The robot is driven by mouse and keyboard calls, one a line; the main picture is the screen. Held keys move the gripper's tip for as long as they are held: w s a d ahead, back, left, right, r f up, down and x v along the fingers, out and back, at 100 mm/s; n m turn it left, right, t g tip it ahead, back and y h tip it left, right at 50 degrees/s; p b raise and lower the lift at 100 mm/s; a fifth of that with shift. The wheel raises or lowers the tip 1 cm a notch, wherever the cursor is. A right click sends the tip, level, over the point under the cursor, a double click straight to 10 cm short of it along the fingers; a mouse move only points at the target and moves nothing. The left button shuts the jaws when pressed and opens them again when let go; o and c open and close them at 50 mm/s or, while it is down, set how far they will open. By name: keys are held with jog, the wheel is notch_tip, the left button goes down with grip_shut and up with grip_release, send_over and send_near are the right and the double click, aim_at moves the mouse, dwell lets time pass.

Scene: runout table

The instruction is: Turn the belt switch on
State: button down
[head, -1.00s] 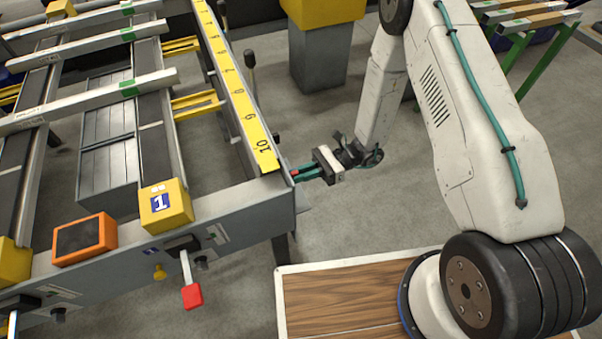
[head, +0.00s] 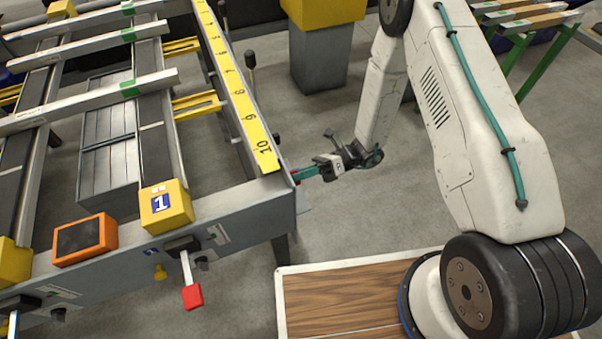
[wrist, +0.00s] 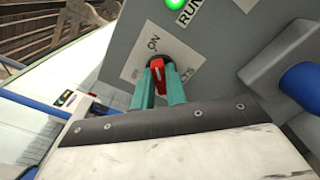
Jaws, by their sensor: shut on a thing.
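The belt switch (wrist: 158,75) is a red knob with a pale mark, on a white label plate on a grey panel. In the wrist view the knob's upper end points up toward the printed word ON, and another label, partly hidden, is to its right. My gripper (wrist: 160,84) has its two teal fingers closed on either side of the knob. In the head view my gripper (head: 297,176) reaches the end face of the table beside the yellow scale, where the switch is mostly hidden.
A lit green lamp (wrist: 177,3) is by the word RUN above the switch. A grey housing with a blue part (wrist: 302,84) is at the right of the wrist view. The runout table (head: 245,212) carries a red-tipped lever (head: 192,295).

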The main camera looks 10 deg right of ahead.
dwell(0.4)
jog(key=c, duration=1.4)
grip_release()
jog(key=shift+c, duration=0.2)
jog(key=v, duration=0.8)
